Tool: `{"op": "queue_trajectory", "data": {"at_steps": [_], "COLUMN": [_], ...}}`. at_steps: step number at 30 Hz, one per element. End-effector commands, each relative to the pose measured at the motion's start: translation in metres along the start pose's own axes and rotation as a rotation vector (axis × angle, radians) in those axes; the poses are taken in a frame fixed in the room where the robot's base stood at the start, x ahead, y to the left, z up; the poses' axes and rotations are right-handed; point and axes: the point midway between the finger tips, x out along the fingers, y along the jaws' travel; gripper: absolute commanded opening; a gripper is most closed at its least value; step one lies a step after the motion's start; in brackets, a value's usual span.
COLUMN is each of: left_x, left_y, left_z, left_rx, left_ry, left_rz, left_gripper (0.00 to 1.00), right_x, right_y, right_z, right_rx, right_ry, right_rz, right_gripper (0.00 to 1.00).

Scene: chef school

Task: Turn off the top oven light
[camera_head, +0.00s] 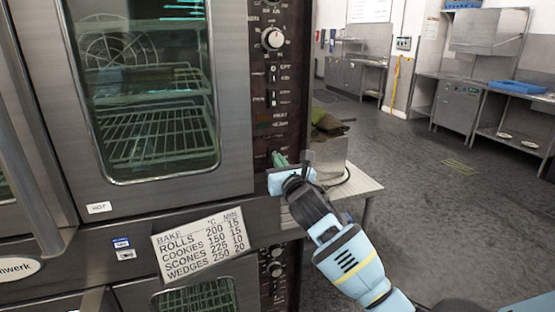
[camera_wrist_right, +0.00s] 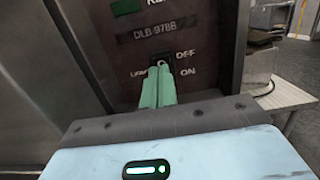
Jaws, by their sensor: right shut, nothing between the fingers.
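The top oven (camera_head: 150,100) stands at the left of the head view, with racks behind its glass door. Its dark control panel (camera_head: 272,90) runs down the door's right side. My right gripper (camera_head: 279,158) is shut and empty at the lower part of this panel. In the right wrist view, its green fingertips (camera_wrist_right: 160,72) are at a small switch (camera_wrist_right: 163,61) marked OFF above and ON below. The fingers cover part of the switch and its label. I cannot tell whether they touch it or which way it is set. My left gripper is not in view.
A dial (camera_head: 272,38) and several small switches sit higher on the panel. A baking-times sign (camera_head: 203,244) hangs below the door, above a lower oven (camera_head: 200,297). A small table (camera_head: 361,186) stands behind my right arm. Open floor (camera_head: 440,210) lies to the right.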

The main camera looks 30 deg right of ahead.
Motion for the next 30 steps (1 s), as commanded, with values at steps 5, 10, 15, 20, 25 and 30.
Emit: {"op": "queue_trajectory", "data": {"at_steps": [5,10,15,20,25,30], "left_x": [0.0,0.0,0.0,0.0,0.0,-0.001], "left_y": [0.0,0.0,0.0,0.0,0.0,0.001], "left_z": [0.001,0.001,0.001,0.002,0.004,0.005], "left_rx": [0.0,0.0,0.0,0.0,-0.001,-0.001], "left_ry": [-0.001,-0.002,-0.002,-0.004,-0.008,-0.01], "left_rz": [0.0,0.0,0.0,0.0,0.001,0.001], "left_gripper": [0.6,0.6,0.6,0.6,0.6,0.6], "right_x": [0.012,0.015,0.015,0.017,0.021,0.021], "right_y": [0.0,0.0,0.0,0.0,0.001,0.001], "right_z": [0.0,0.0,0.0,-0.001,-0.001,-0.001], "right_rx": [0.001,-0.001,-0.001,0.0,0.001,0.0], "right_ry": [0.0,0.0,0.0,0.001,0.001,0.0], "right_rz": [0.0,0.0,0.0,0.0,0.0,0.0], "right_gripper": [0.0,0.0,0.0,0.0,0.0,0.0]}}
